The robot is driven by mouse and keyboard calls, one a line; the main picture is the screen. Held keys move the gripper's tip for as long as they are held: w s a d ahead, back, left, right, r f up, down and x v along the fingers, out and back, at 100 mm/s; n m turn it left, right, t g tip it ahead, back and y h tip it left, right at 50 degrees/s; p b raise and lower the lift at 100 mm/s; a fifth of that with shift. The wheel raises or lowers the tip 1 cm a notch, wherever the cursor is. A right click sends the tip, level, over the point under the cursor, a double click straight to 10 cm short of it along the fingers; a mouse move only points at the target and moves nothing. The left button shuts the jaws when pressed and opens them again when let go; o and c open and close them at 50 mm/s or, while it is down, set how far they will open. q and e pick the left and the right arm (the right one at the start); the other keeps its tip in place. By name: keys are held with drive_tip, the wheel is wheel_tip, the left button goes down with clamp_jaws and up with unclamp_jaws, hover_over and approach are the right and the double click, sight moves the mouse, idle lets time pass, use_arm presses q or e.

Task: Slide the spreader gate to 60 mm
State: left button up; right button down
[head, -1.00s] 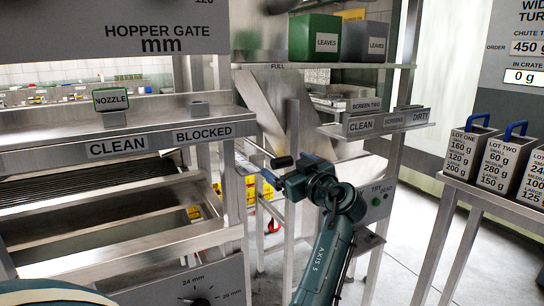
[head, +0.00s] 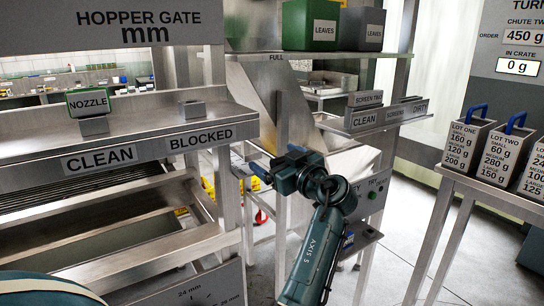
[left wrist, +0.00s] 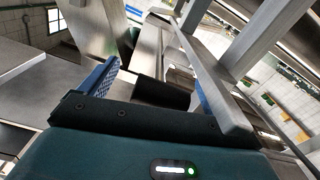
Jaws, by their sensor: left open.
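My left gripper (head: 254,171) is open, with its blue fingers pointing left, beside the sizer frame in the head view. In the left wrist view, a short black cylindrical grip (left wrist: 160,93) lies between the two spread fingers. The fingers do not visibly close on it. In the head view this grip is mostly hidden by the gripper. I cannot tell for sure that it belongs to the spreader gate, and I can read no spreader scale. The hopper gate panel (head: 110,25), marked in mm, is at the upper left. My right gripper is not in view.
A metal shelf (head: 100,130) with CLEAN and BLOCKED labels and a nozzle block (head: 88,101) is at left. A sloped chute (head: 265,95) stands behind the gripper. A screen rack (head: 375,118) and a side table (head: 490,190) with lot boxes are at right. Floor shows between them.

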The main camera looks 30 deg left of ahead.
sight(263, 149)
use_arm(q)
drive_tip(key=shift+c, duration=0.3)
